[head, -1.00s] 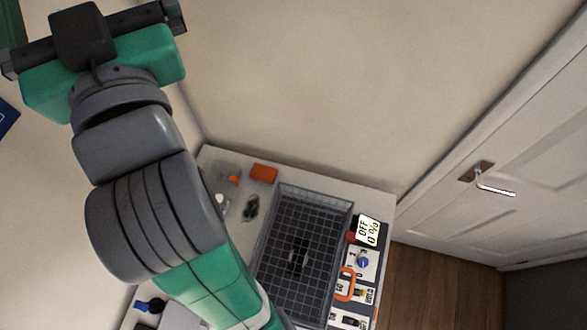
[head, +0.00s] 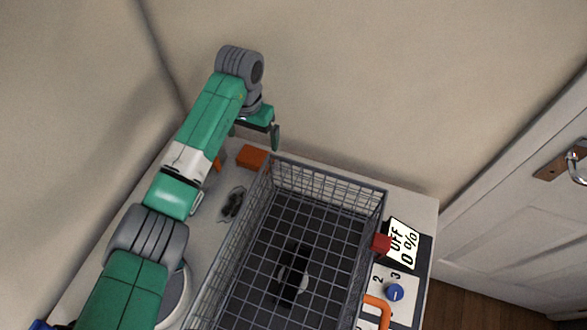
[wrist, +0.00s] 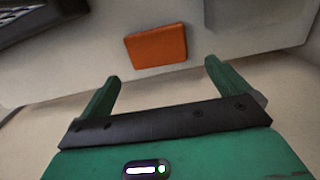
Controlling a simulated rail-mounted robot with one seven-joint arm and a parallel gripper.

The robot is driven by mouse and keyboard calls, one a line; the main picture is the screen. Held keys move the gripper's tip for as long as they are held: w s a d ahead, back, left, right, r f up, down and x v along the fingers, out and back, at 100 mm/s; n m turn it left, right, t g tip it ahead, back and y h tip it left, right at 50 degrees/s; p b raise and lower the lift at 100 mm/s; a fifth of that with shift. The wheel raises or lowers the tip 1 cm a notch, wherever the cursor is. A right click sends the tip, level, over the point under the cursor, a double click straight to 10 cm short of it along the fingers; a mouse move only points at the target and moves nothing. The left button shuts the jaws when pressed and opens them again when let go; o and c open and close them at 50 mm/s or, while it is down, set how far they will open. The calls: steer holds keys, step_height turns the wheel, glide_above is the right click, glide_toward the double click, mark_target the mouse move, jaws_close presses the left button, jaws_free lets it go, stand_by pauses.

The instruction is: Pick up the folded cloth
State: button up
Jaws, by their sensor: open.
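The folded cloth is an orange rectangle (head: 252,156) lying flat on the table near its back edge, just left of the wire basket. In the wrist view the cloth (wrist: 156,46) shows beyond and between my fingertips, with nothing touching it. My gripper (wrist: 161,74) is open and empty, its two green fingers spread wider than the cloth looks. In the head view my gripper (head: 262,128) is above the back edge of the table, close to the cloth. One finger is partly hidden there.
A wire basket (head: 375,215) stands right of the cloth, with a dark object inside. A dark item in a clear bag (head: 232,204) lies in front of the cloth. A control panel with a blue knob (head: 394,292) is at right. A wall rises behind the table.

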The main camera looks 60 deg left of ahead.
mark_target(256, 155)
steer(key=f+b, duration=0.1)
steer(key=f, duration=0.1)
steer(key=f+b, duration=0.1)
steer(key=f, duration=0.2)
steer(key=f+b, duration=0.1)
steer(key=f, duration=0.1)
steer(key=shift+s+d+f+b, duration=0.15)
steer(key=shift+d+f+b, duration=0.1)
steer(key=shift+f+b, duration=0.15)
steer(key=shift+r, duration=0.1)
steer(key=c, duration=0.8)
